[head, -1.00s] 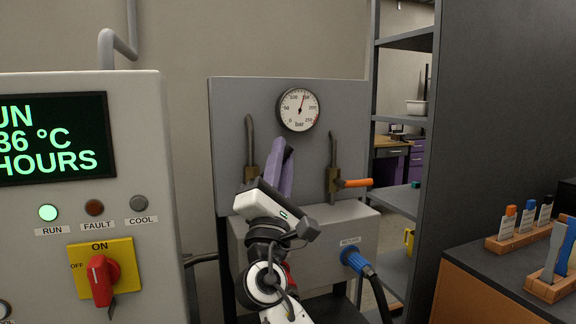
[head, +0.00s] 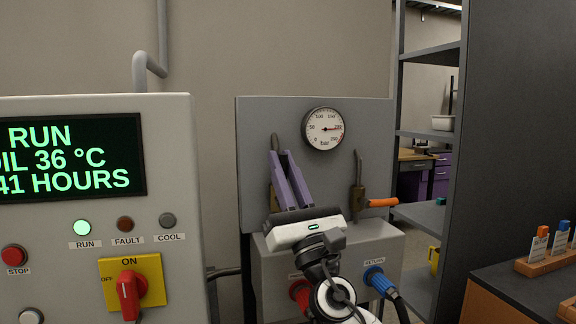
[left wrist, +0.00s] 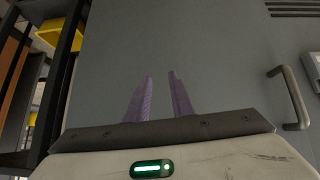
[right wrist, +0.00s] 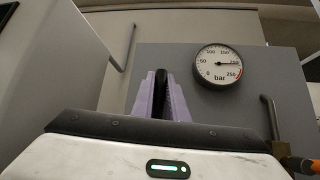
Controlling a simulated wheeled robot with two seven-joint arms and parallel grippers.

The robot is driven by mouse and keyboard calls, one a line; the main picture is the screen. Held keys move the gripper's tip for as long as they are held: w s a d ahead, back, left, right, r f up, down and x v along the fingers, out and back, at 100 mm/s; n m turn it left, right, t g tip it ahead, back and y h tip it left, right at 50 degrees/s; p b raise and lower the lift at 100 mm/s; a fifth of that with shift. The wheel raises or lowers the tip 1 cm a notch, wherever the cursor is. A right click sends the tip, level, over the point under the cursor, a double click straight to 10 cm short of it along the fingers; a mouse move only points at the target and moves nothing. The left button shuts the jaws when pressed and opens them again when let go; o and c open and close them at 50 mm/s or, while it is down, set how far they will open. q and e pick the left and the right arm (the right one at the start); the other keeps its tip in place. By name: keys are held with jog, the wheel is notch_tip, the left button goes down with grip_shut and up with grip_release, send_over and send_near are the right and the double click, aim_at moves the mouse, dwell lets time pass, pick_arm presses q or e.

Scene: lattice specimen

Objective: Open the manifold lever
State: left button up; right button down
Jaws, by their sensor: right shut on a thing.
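The manifold's grey back panel (head: 355,116) carries a round pressure gauge (head: 324,129), its needle pointing right, near 200 and the red zone. A right-hand valve (head: 358,201) has an orange lever (head: 382,203) pointing right. My right gripper (head: 280,152) is at the left-hand valve, largely covering it. In the right wrist view, its purple fingers (right wrist: 160,75) are shut on a dark lever (right wrist: 160,92) standing between them. My left gripper (left wrist: 160,76) shows only in the left wrist view, with its fingers apart and nothing between them, facing a grey surface.
A machine cabinet (head: 60,230) with a lit display and a red switch (head: 129,290) stands at left. Red and blue hose couplings (head: 378,281) are on the box below the panel. A dark shelf (head: 428,55) and a bench (head: 520,290) with small racks are at right.

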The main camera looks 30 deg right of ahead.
jog(key=shift+a+f+n+y, duration=0.1)
jog(key=shift+a+n+y, duration=0.1)
jog(key=shift+n+y, duration=0.35)
jog(key=c, duration=1.7)
grip_release()
jog(key=shift+c, duration=0.2)
